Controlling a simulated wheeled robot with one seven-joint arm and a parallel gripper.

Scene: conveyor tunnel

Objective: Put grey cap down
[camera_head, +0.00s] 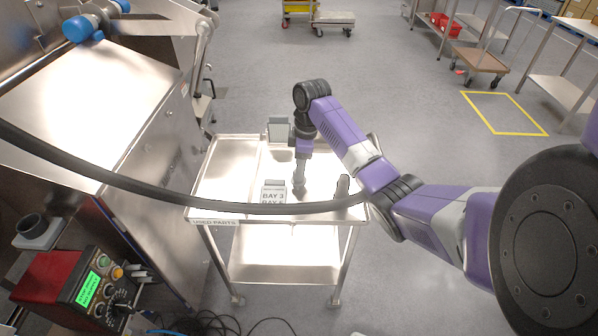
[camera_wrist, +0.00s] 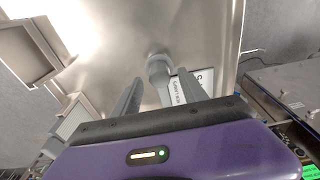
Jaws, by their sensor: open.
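A small grey part, which I take to be the grey cap (camera_wrist: 158,68), is on the steel top of the trolley (camera_head: 228,185). In the wrist view it shows just past my fingertips, between their lines. My gripper (camera_wrist: 160,80) is open, with a visible gap on both sides of the cap. In the head view my gripper (camera_head: 300,172) points down over the middle of the trolley top. The grey cap shows right under it there, but small, so I cannot tell its exact contact.
A grey block (camera_head: 278,128) stands behind, and a dark part (camera_head: 342,187) to the right. A thick black hose (camera_head: 150,190) crosses in front. A steel machine (camera_head: 90,100) borders the left.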

